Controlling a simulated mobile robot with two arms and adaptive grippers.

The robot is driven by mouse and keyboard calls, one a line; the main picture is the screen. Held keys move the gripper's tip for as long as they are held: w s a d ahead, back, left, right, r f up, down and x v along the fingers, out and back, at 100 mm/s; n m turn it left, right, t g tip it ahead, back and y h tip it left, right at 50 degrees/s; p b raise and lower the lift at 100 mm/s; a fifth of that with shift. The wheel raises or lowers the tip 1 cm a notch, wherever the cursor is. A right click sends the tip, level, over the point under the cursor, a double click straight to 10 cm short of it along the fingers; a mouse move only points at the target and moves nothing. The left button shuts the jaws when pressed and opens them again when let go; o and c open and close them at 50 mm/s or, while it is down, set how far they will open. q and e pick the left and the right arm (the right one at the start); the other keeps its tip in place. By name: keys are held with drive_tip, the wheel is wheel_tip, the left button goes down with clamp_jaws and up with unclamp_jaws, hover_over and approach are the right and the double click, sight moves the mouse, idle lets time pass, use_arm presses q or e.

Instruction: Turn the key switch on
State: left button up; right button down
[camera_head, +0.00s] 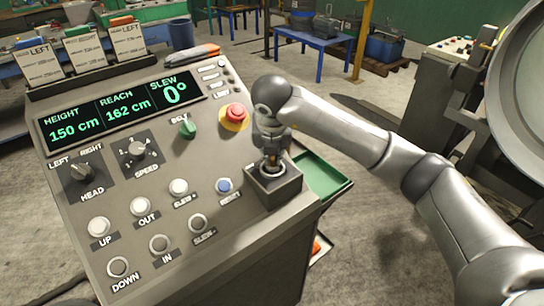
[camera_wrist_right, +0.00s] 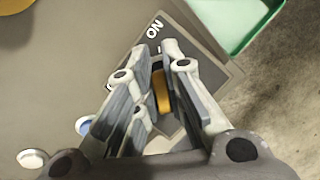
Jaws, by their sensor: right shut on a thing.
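The key switch (camera_head: 284,187) is a dark square block at the right edge of the sloped control panel (camera_head: 222,245). My right gripper (camera_head: 271,160) points down at it from above. In the right wrist view my right gripper (camera_wrist_right: 161,62) is shut on the yellow-orange key (camera_wrist_right: 161,92), which shows as a narrow strip between the fingers. The "ON" label (camera_wrist_right: 154,28) shows on the dark switch plate (camera_wrist_right: 200,62), just beyond the fingertips. The fingers hide the rest of the key and plate. My left gripper is not in view.
A red emergency button (camera_head: 235,110) on a yellow ring and a blue button (camera_head: 223,185) are close by. A green selector (camera_head: 187,128) and several white buttons fill the panel. A green tray (camera_head: 322,174) sits beside its right edge.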

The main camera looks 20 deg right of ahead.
idle(0.3)
drive_tip(key=c, duration=1.5)
unclamp_jaws()
drive_tip(key=shift+r, duration=0.15)
drive_tip(key=v, duration=1.1)
drive_tip(key=shift+s+a+r, duration=0.15)
drive_tip(key=shift+s+r, duration=0.05)
drive_tip(key=shift+r, duration=0.15)
